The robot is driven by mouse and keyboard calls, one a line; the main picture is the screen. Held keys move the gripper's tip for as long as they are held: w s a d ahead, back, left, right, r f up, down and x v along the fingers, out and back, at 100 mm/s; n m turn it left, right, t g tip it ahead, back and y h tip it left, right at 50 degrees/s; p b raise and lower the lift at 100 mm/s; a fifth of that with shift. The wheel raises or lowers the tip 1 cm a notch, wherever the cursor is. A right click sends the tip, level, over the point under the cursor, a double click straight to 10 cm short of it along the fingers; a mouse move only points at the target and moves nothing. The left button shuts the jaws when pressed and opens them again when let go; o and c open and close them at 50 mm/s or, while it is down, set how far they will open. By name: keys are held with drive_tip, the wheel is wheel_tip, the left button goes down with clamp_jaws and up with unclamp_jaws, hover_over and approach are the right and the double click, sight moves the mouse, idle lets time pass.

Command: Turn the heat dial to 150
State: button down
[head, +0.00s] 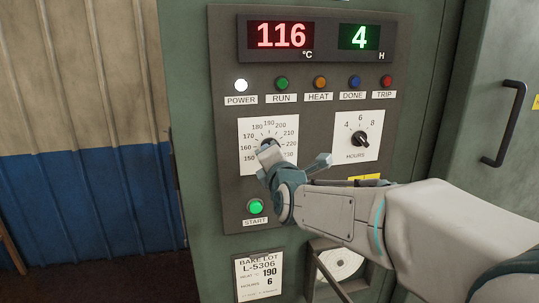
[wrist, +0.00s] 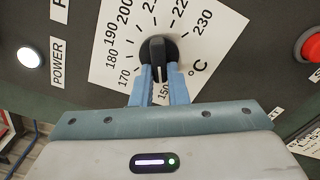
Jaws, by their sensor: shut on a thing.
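The heat dial (wrist: 158,50) is a black knob on a white scale plate (head: 252,127) marked from 150 to 230. In the wrist view my gripper (wrist: 160,77) has its two blue-grey fingers closed on either side of the knob's ridge. In the head view my gripper (head: 267,152) covers most of the knob. The red display (head: 281,36) reads 116 °C.
The hours dial (head: 360,139) is to the right, below a green display (head: 359,37) reading 4. A row of lamps runs above, with the white power lamp (head: 241,85) lit. The green start button (head: 256,207) is below. A red button (wrist: 311,46) shows in the wrist view.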

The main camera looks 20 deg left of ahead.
idle(0.5)
drive_tip(key=c, duration=1.4)
unclamp_jaws()
drive_tip(key=shift+c, duration=0.2)
drive_tip(key=shift+s, duration=0.1)
drive_tip(key=b+v, duration=0.3)
drive_tip(key=v, duration=1)
drive_tip(key=shift+s+d, duration=0.2)
drive_tip(key=shift+s, duration=0.1)
drive_tip(key=shift+f, duration=0.1)
